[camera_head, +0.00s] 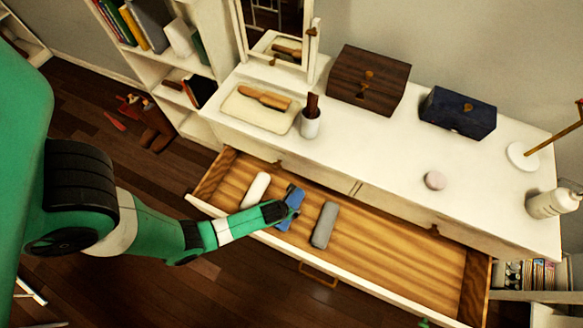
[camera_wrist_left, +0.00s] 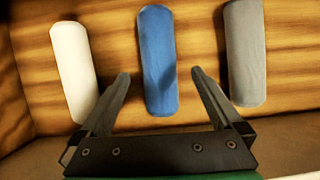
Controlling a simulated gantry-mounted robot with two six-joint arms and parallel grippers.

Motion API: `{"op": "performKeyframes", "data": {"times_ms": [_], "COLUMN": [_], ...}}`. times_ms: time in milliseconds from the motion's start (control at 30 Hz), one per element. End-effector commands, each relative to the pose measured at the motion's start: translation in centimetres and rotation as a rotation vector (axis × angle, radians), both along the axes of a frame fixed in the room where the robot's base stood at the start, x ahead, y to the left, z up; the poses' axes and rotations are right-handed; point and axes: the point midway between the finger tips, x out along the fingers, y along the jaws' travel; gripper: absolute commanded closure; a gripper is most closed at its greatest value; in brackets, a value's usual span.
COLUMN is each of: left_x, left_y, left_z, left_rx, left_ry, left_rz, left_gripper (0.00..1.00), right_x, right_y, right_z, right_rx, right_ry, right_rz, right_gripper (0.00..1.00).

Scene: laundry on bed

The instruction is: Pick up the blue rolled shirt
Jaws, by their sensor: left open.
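The blue rolled shirt (camera_head: 290,209) lies in the open wooden drawer, between a white roll and a grey roll. In the head view my left gripper (camera_head: 292,204) is over it and hides part of it. In the left wrist view the blue rolled shirt (camera_wrist_left: 157,60) lies lengthwise, with its near end between the spread fingers. My left gripper (camera_wrist_left: 160,85) is open and holds nothing; a gap shows between each finger and the blue roll. My right gripper is not in either view.
The white roll (camera_head: 256,190) and grey roll (camera_head: 324,225) lie on either side in the drawer (camera_head: 400,262). The drawer's right part is empty. The white dresser top (camera_head: 385,150) behind holds boxes, a tray, a cup and a bottle.

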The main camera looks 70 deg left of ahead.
Motion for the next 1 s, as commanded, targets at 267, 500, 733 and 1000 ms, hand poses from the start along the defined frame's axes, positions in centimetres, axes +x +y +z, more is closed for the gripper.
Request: {"op": "performKeyframes", "data": {"times_ms": [267, 500, 733, 1000], "left_x": [1.1, 1.3, 2.0, 2.0], "left_y": [1.2, 1.8, 2.8, 2.8], "left_z": [-4.1, -6.3, -9.0, -8.8], "left_rx": [-0.001, -0.001, -0.001, 0.000], "left_ry": [-0.001, -0.001, -0.001, -0.002], "left_rz": [0.001, 0.003, 0.001, 0.001], "left_gripper": [0.00, 0.00, 0.00, 0.09], "right_x": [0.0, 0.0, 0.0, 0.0], "right_y": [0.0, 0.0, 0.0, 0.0], "right_z": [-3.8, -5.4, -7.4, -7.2], "right_rx": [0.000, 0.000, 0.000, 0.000], "right_ry": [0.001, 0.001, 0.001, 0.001], "right_rz": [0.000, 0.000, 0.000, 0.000], "right_gripper": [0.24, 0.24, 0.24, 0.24]}}
